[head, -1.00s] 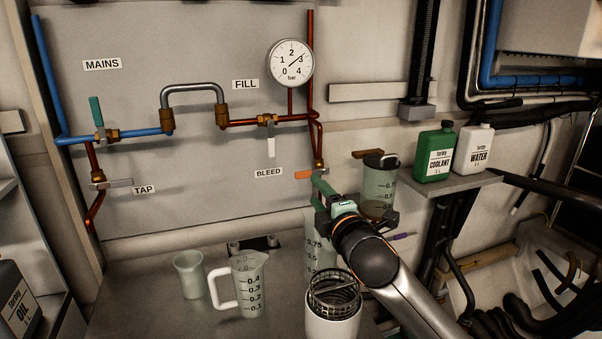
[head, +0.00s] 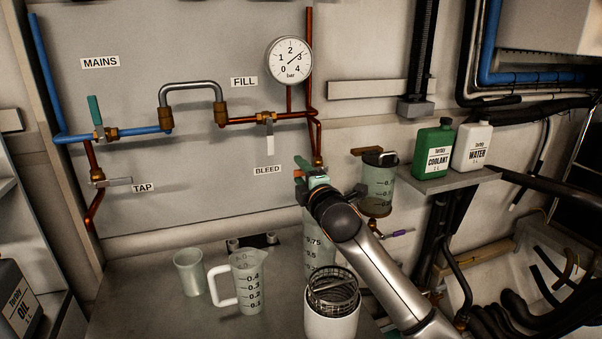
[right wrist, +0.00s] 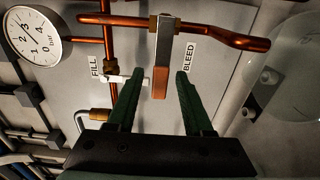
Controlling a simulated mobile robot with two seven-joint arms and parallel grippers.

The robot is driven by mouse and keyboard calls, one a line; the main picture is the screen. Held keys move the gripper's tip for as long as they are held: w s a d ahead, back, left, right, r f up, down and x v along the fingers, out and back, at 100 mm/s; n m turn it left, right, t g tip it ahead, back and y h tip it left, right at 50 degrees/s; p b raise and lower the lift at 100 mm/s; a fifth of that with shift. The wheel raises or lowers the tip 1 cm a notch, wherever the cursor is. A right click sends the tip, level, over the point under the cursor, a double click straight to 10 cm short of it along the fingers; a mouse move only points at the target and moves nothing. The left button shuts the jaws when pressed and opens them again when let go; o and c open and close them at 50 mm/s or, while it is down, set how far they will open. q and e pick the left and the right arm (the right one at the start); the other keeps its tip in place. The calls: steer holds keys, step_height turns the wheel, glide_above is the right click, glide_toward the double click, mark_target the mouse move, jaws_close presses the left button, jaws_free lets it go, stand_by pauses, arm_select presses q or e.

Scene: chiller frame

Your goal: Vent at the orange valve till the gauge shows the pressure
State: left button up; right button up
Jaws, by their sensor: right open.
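The pressure gauge (head: 289,61) is round and white, and its needle points near 3 bar. It also shows in the right wrist view (right wrist: 33,35). The orange valve handle (right wrist: 160,82) by the BLEED label (right wrist: 189,56) hangs between the fingers of my right gripper (right wrist: 160,72). The fingers are open on either side of the handle, and I see gaps, with no clear contact. In the head view my right gripper (head: 311,176) covers most of the handle at the bleed pipe. My left gripper is not in view.
Below stand a measuring jug (head: 247,283), a cup (head: 189,271) and a white canister with a mesh basket (head: 332,319). A graduated container (head: 378,180) hangs right of my gripper. The FILL valve (head: 267,118) and copper pipes are close above.

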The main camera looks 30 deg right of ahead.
jaws_close()
stand_by(1.3)
